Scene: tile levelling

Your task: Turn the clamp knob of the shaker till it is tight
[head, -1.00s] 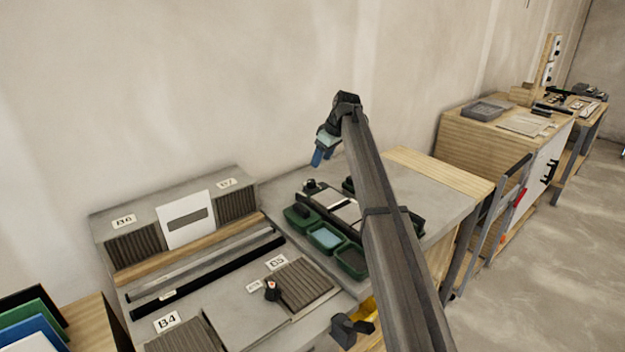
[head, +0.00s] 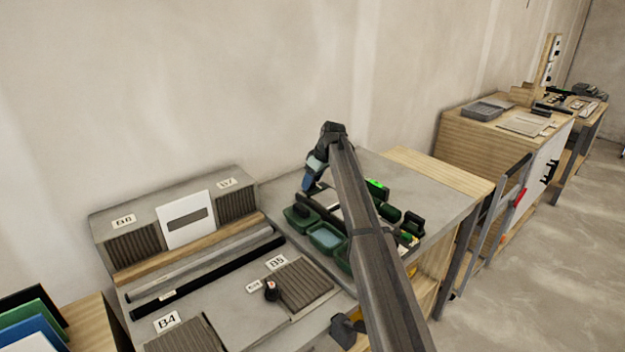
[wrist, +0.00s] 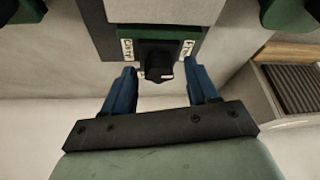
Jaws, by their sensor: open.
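The clamp knob (wrist: 158,66) is black with a pale mark and sits on a grey and green body, apparently the shaker (wrist: 112,42). A small white label stands on each side of the knob; I cannot read them surely. My gripper (wrist: 162,76) is open, with one blue finger left and one right of the knob. The fingertips reach about level with it, with gaps showing; I cannot tell any contact. In the head view my gripper (head: 308,184) hangs over the back of the green-edged equipment, and the knob cannot be made out there.
Green trays (head: 326,238) and small black and green parts (head: 390,213) lie close under my arm. A grey rack with strips (head: 190,262) stands to the left. The wall is close behind. The grey bench top (head: 425,187) is clear at the right.

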